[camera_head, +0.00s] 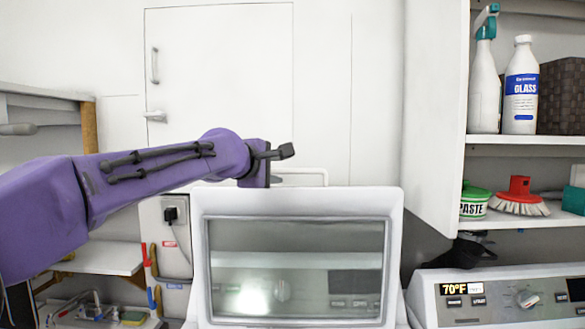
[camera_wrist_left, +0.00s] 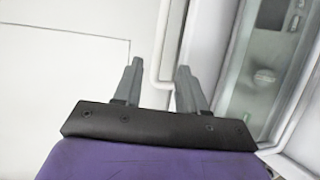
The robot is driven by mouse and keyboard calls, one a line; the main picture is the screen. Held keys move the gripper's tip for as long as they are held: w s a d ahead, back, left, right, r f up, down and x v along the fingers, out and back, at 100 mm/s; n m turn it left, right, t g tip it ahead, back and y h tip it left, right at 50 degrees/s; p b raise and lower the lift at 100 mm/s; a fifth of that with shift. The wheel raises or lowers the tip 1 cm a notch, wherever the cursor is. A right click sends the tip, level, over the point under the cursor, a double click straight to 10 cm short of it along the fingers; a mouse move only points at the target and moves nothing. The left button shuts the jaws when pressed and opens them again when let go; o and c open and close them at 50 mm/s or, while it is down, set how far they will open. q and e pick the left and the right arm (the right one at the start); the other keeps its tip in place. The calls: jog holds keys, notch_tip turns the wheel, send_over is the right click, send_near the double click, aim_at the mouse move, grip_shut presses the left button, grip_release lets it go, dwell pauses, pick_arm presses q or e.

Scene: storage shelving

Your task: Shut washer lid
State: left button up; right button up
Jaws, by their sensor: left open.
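The washer lid (camera_head: 296,197) stands raised and upright at the bottom centre of the head view, a white frame around a glassy window. In the left wrist view the lid (camera_wrist_left: 222,50) shows tilted along the right side. My left gripper (camera_head: 277,153) is just above the lid's top edge, toward its left half. In the left wrist view my left gripper (camera_wrist_left: 157,82) has its two grey fingers apart with nothing held. The right finger is close to the lid's white frame; I cannot tell whether they touch.
A second machine's control panel (camera_head: 510,296) is at the lower right. A white cabinet side (camera_head: 432,110) and shelves with a spray bottle (camera_head: 485,85), a glass cleaner bottle (camera_head: 521,88) and a red brush (camera_head: 519,198) stand at right. A wall outlet (camera_head: 171,213) is left of the lid.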

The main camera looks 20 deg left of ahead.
aim_at(289, 171)
pick_arm(q)
jog(key=p+x, duration=0.4)
jog(key=x, duration=0.5)
jog(key=shift+w+d, duration=0.15)
jog(key=shift+w, duration=0.05)
jog(key=shift+s+r, duration=0.15)
jog(key=shift+s, duration=0.15)
grip_shut()
pick_arm(e)
jog(key=r, duration=0.5)
jog(key=shift+s+r, duration=0.2)
jog(key=shift+r, duration=0.2)
